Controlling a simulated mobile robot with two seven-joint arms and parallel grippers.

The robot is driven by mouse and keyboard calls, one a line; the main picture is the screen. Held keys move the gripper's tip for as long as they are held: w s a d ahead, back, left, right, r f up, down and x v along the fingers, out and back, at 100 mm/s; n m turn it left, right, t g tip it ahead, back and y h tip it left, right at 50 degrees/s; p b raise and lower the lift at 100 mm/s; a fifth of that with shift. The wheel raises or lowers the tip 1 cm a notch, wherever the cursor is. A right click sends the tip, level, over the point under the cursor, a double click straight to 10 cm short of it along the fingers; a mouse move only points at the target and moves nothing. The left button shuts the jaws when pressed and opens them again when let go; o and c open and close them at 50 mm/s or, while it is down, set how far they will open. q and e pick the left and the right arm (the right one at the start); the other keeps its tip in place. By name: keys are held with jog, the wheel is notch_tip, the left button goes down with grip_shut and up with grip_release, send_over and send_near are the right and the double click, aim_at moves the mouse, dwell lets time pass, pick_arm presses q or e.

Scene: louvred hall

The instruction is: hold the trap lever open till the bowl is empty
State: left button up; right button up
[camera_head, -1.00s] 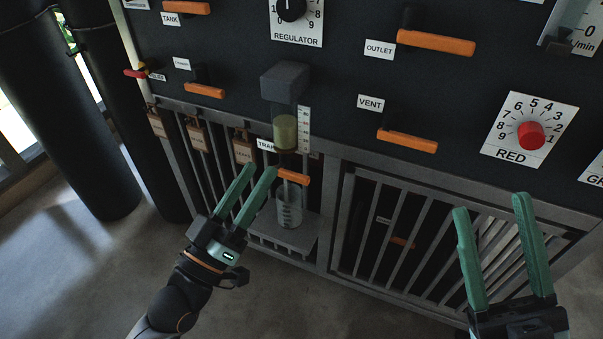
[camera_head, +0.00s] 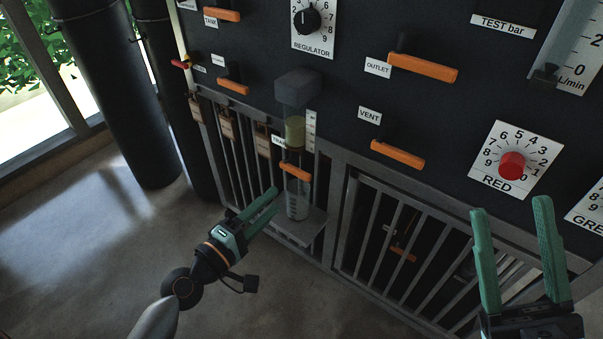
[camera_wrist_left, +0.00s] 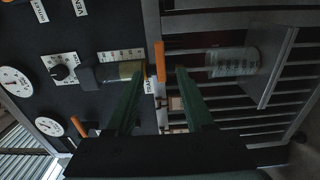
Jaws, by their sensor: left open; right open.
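The trap lever (camera_head: 296,171) is an orange bar below the glass bowl (camera_head: 295,132), which holds yellowish liquid under a dark grey cap. A clear graduated cylinder (camera_head: 297,198) stands beneath it on a small grey shelf (camera_head: 302,232). My left gripper (camera_head: 274,198) is open, below and left of the lever in the head view. In the left wrist view the lever (camera_wrist_left: 159,62) shows ahead, near the gap between the open fingertips (camera_wrist_left: 160,70); I see no grip on it. My right gripper (camera_head: 508,206) is open and empty at the lower right, away from the trap.
Other orange levers, including the vent lever (camera_head: 397,155) and outlet lever (camera_head: 422,68), sit on the dark panel. The red knob (camera_head: 512,165) is at the right. Barred grilles (camera_head: 405,250) lie below. Open floor (camera_head: 90,270) is at the left.

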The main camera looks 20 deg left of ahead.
aim_at(299, 176)
pick_arm(q)
jog(key=shift+p+x, duration=0.75)
jog(key=shift+x, duration=4.15)
grip_shut()
